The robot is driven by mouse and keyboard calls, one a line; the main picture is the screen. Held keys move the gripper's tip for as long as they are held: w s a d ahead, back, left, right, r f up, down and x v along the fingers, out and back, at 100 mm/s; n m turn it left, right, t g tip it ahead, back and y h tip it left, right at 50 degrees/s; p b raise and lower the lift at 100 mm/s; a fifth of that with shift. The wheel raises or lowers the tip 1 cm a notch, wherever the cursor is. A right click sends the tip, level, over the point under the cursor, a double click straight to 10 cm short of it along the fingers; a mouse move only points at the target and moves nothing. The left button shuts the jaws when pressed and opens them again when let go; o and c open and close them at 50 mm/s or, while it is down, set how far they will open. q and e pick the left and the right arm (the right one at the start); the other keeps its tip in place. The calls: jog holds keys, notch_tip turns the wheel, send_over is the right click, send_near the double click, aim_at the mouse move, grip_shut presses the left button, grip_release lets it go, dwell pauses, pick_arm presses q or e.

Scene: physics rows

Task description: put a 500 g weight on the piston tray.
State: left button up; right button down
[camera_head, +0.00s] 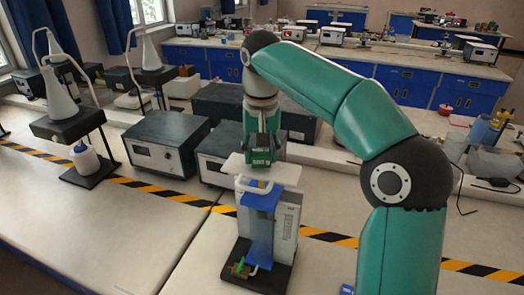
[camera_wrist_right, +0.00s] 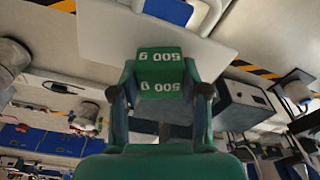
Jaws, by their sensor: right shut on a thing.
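The green weight marked "500 g" (camera_head: 261,161) is between the fingers of my right gripper (camera_head: 262,148), over the white piston tray (camera_head: 287,175). The tray tops a grey and blue apparatus (camera_head: 262,225) on a dark base. In the right wrist view the weight (camera_wrist_right: 162,70) sits between the two green fingers of the gripper (camera_wrist_right: 160,92), with the tray (camera_wrist_right: 105,35) behind it. The gripper is shut on the weight. I cannot tell whether the weight's underside touches the tray. My left gripper is not in view.
Dark instrument boxes (camera_head: 167,143) stand left of and behind the apparatus. Black and yellow tape (camera_head: 328,236) crosses the bench. The bench front left (camera_head: 170,245) is clear.

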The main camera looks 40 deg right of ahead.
aim_at(261, 153)
jog(key=shift+f+b, duration=0.4)
jog(key=shift+f, duration=0.05)
jog(key=c, duration=0.5)
grip_release()
jog(key=r, duration=0.6)
jog(key=shift+s+a+r, duration=0.25)
jog(key=shift+a, duration=0.05)
jog(key=shift+s+r, duration=0.1)
jog(key=shift+r, duration=0.3)
